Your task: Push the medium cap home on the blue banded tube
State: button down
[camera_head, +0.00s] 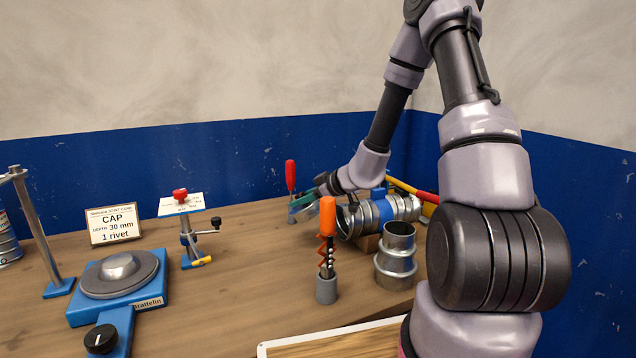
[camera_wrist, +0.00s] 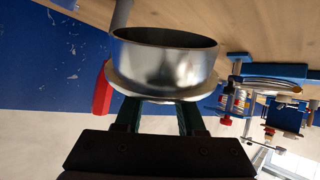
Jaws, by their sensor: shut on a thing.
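The blue banded tube (camera_head: 383,209) lies on its side on a wooden block at the back right of the bench in the head view. My gripper (camera_wrist: 160,108) is shut on a shiny metal cap (camera_wrist: 165,65), seen in the wrist view. The fingers hold it at its flanged edge, and its open rim points away from my palm. In the head view my gripper (camera_head: 308,200) is beside the left end of the tube. The cap cannot be clearly made out there, and I cannot tell whether it touches the tube.
An orange-handled tool (camera_head: 327,230) in a grey holder and an upright stepped metal fitting (camera_head: 396,255) stand in front of the tube. A red handle (camera_head: 290,175) rises behind my gripper. A blue stand (camera_head: 190,235) and a turntable (camera_head: 120,273) are to the left. Bare bench lies between.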

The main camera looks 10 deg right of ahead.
aim_at(294, 215)
jog(key=s+a+f+n+g, duration=0.1)
jog(key=s+a+f+n+g+h, duration=0.1)
jog(key=s+f+n+g+h, duration=0.1)
jog(key=f, duration=0.1)
jog(key=shift+a+n+g, duration=0.4)
jog(key=shift+s+a+f+n+g+h, duration=0.3)
jog(key=shift+s+f+n+g+h, duration=0.3)
jog(key=shift+f+n+h, duration=0.4)
jog(key=shift+s+f+n+h, duration=0.1)
jog(key=shift+s+n+h, duration=0.2)
jog(key=shift+s+h, duration=0.1)
jog(key=shift+s+d+f+n+h, duration=0.2)
jog(key=shift+s+f+n+h, duration=0.25)
jog(key=shift+n+h, duration=0.25)
jog(key=shift+s+d+n+h, duration=0.35)
jog(key=shift+d+n+h, duration=0.1)
jog(key=shift+n+h, duration=0.2)
jog(key=shift+d+r, duration=0.1)
jog(key=shift+d, duration=0.1)
jog(key=shift+d, duration=0.1)
jog(key=shift+w+d, duration=0.15)
jog(key=shift+d, duration=0.75)
jog(key=shift+w+d, duration=0.2)
jog(key=shift+d, duration=0.7)
jog(key=shift+w+d, duration=0.15)
jog(key=shift+d, duration=0.75)
jog(key=shift+w+d, duration=0.15)
jog(key=shift+d, duration=0.7)
jog(key=shift+w+d, duration=0.15)
jog(key=shift+d, duration=0.65)
